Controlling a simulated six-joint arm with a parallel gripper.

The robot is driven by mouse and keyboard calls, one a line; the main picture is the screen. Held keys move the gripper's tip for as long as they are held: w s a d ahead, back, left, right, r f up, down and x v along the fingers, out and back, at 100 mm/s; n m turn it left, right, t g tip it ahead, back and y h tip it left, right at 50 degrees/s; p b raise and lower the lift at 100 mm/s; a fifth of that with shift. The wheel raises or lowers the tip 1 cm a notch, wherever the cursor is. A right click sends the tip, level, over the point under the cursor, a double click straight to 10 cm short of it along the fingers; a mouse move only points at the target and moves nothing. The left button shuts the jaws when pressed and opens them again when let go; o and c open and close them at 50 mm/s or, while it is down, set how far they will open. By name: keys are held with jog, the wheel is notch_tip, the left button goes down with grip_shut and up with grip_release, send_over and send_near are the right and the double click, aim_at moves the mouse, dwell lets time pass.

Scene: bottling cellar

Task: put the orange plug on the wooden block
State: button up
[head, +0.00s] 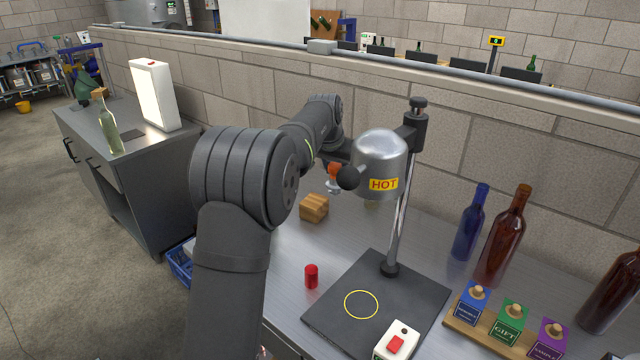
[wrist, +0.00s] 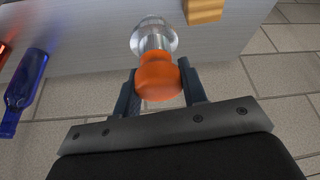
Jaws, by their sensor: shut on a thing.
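In the wrist view the plug (wrist: 159,80) sits between the two fingers of my gripper (wrist: 158,86). A shiny silvery part (wrist: 154,40) shows beyond the orange; I cannot tell whether it all belongs to the plug. The wooden block (head: 314,208) stands on the bench, below and a little left of the plug in the head view. Its edge shows at the top of the wrist view (wrist: 203,10), apart from the plug.
The heating stand's head (head: 380,160) and post (head: 402,220) are close right of my gripper, over a dark base (head: 330,308). A red cylinder (head: 311,276) stands in front of the block. Blue (head: 470,225) and brown (head: 503,238) bottles stand right.

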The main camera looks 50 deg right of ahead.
jog(key=shift+w+f, duration=1.9)
jog(key=shift+f, duration=0.2)
jog(key=shift+w+f, duration=1.85)
jog(key=shift+f, duration=0.25)
jog(key=shift+f, duration=0.2)
jog(key=o, duration=1.1)
jog(key=shift+r, duration=0.1)
jog(key=v, duration=1.2)
jog(key=shift+r, duration=0.1)
